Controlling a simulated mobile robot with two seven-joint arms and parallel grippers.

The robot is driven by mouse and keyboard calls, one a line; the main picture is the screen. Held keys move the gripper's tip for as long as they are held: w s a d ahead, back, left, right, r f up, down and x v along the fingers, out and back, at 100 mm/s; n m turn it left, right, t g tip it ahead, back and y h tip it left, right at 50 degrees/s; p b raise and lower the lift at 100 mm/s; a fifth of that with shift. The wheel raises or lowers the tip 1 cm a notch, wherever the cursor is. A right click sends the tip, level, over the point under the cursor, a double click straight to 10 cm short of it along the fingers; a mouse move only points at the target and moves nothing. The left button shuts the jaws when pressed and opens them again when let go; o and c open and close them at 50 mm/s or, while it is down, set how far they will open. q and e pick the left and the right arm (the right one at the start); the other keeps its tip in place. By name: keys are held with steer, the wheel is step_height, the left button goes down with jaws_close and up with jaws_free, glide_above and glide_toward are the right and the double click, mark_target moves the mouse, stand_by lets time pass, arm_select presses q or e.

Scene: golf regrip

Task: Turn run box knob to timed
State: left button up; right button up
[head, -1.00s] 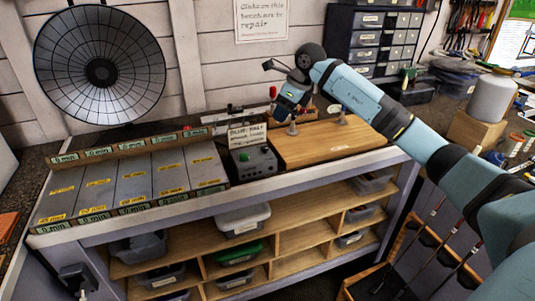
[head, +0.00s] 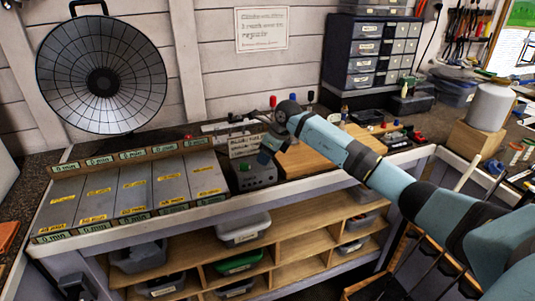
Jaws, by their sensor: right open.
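The run box (head: 252,178) is a small grey box on the bench, between the sloped grey lanes and the wooden board. A small green knob or button (head: 244,167) shows on the left of its top. My right gripper (head: 264,157) is open, pointing down over the back right of the box, and hides that part of its top. I cannot tell whether the fingers touch a knob, nor read the knob's setting. My left gripper is out of view.
Sloped grey lanes with yellow labels (head: 131,191) lie to the left. The wooden board (head: 310,157) lies right of the box, partly under my right arm. A round dark-rimmed fan-like dish (head: 101,75) stands behind. A drawer cabinet (head: 372,50) is at the back right.

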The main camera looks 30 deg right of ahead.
steer(key=c, duration=0.9)
steer(key=shift+m+h, duration=0.3)
steer(key=shift+m, duration=0.6)
steer(key=m+h, duration=0.1)
steer(key=m, duration=0.2)
steer(key=shift+a+t+p, duration=0.15)
steer(key=shift+t+p, duration=0.15)
steer(key=o, duration=0.9)
